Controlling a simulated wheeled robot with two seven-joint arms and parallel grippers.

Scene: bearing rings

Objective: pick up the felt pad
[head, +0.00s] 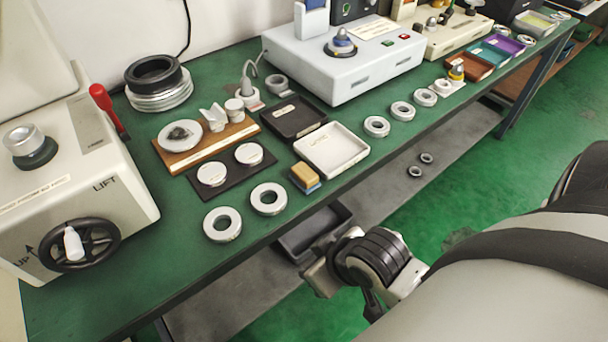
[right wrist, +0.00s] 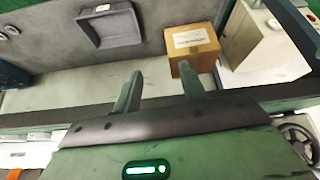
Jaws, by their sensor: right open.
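A small tan block with a blue lower layer (head: 304,177), which looks like the felt pad, lies near the table's front edge in the head view. It sits just below the white tray and right of two metal rings. My right gripper (head: 318,276) is in front of the table edge, below and apart from the block. In the right wrist view its two fingers (right wrist: 158,82) are spread with nothing between them. The block does not show in the right wrist view. My left gripper is in neither view.
The block's neighbours are the white tray (head: 331,162), a ring (head: 269,198) and a dark mat with two white discs (head: 230,190). Under the table are a grey bin (head: 296,246) and, in the right wrist view, a cardboard box (right wrist: 193,50). More rings (head: 377,127) lie to the right.

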